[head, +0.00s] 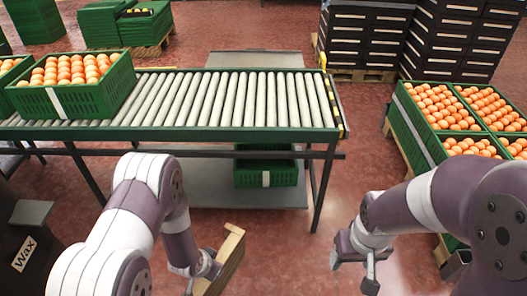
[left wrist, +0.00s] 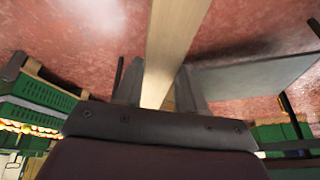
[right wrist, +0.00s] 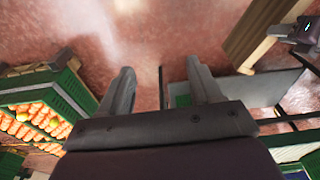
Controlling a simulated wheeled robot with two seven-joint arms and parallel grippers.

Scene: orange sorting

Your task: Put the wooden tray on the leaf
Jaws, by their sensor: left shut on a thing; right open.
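The wooden tray (head: 232,262) is a light wood piece in the lower middle of the head view, partly behind my left gripper (head: 208,272). My left gripper is shut on it. In the left wrist view a wooden edge of the tray (left wrist: 172,40) runs up from between the fingers. The tray also shows at the upper right of the right wrist view (right wrist: 262,28). My right gripper (head: 353,273) is open and empty, right of the tray and apart from it. I cannot tell which surface is the leaf; a flat grey panel (head: 215,185) lies low under the conveyor.
A roller conveyor (head: 190,133) crosses ahead, with a green crate (head: 83,108) of oranges at its left. A green crate (head: 266,179) sits beneath. Orange crates (head: 425,128) stand at the right, dark crate stacks (head: 365,40) behind. A wax box (head: 25,255) stands left. Red floor is clear between.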

